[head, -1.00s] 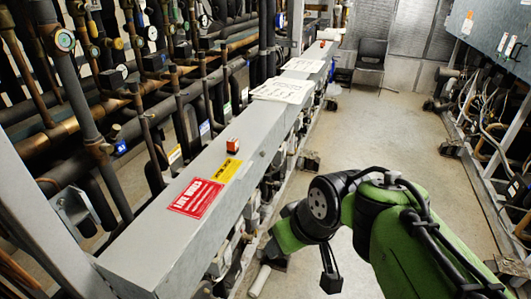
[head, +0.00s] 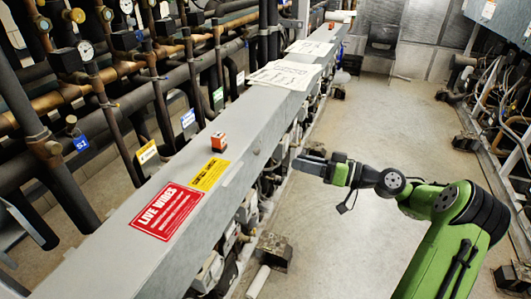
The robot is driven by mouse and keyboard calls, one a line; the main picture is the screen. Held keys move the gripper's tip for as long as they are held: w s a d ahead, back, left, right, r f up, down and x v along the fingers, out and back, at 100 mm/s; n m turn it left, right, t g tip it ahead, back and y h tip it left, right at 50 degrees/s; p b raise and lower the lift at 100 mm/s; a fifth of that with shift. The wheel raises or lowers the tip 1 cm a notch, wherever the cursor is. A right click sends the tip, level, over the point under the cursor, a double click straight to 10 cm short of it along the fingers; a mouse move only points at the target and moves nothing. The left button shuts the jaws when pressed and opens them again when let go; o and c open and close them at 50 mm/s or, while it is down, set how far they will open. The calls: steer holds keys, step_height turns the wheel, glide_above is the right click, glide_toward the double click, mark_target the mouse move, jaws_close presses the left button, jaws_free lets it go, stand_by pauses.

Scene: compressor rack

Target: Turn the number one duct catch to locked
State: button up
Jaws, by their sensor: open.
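A long grey duct (head: 180,194) runs from the lower left to the back. A small round spot (head: 256,151) shows on the duct's side, too small to make out. No catch is clearly readable as number one or as locked. My gripper (head: 300,163) is open and points left, just right of the duct's side in the picture. It appears empty. Whether it touches anything there I cannot tell.
Red (head: 167,211) and yellow (head: 208,175) warning labels and white paper sheets (head: 285,74) lie on the duct. Pipes with gauges (head: 85,50) fill the left. Valves and fittings (head: 250,208) crowd beneath the duct. The floor (head: 335,225) in the middle is clear.

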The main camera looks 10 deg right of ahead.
mark_target(259, 152)
steer(key=x, duration=1.1)
steer(key=shift+p, duration=0.3)
steer(key=shift+d, duration=0.1)
jaws_close()
steer(key=shift+m, duration=0.4)
steer(key=m+p, duration=0.2)
steer(key=m, duration=0.1)
steer(key=shift+m+p, duration=0.3)
steer(key=shift+p, duration=0.1)
steer(key=m+p, duration=0.3)
steer(key=m, duration=0.2)
steer(key=shift+m+p, duration=0.3)
steer(key=m+p, duration=0.3)
steer(key=m, duration=0.1)
steer(key=shift+f+m+p, duration=0.15)
steer(key=shift+m+p, duration=0.8)
steer(key=shift+m, duration=1.05)
